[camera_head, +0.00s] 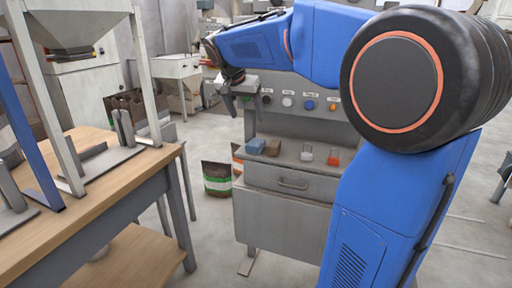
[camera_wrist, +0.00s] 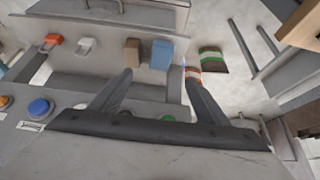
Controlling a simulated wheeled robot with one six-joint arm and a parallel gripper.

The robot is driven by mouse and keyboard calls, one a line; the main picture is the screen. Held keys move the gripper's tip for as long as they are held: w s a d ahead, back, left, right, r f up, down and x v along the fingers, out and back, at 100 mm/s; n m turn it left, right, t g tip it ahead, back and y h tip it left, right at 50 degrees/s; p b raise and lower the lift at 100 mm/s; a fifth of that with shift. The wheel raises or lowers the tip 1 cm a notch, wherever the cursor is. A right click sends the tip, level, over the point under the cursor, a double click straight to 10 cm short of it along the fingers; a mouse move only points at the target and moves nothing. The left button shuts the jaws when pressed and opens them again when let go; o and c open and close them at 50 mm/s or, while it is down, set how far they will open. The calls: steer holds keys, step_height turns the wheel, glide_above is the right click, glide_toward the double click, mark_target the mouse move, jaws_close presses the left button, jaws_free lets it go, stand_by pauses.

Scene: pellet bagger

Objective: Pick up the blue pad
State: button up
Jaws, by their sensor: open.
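The blue pad (camera_head: 255,146) is a small block on the left of the grey machine's ledge. In the wrist view the blue pad (camera_wrist: 162,55) stands just beyond the fingertips, roughly between them in the picture. A brown block (camera_head: 272,147) sits right beside it; it also shows in the wrist view (camera_wrist: 132,52). My gripper (camera_head: 243,110) is above the ledge in front of the button panel, apart from the pad. In the wrist view my gripper (camera_wrist: 156,78) has its two fingers spread, with nothing between them.
A clear-white item (camera_head: 307,153) and a red item (camera_head: 333,157) stand farther right on the ledge. Above is a panel with a blue button (camera_head: 309,105) and others. A drawer (camera_head: 290,180) is below. A wooden table (camera_head: 110,190) stands left; a sack (camera_head: 217,178) is on the floor.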

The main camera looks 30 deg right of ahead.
glide_toward(255, 142)
steer(key=f, duration=0.1)
steer(key=d+f, duration=0.1)
steer(key=shift+f, duration=0.4)
steer(key=shift+w+x, duration=0.15)
steer(key=shift+x, duration=1.3)
steer(key=shift+w+x, duration=0.2)
steer(key=shift+x, duration=1.25)
steer(key=shift+d+r, duration=0.1)
steer(key=shift+r, duration=0.15)
steer(key=shift+c, duration=0.5)
steer(key=c, duration=1)
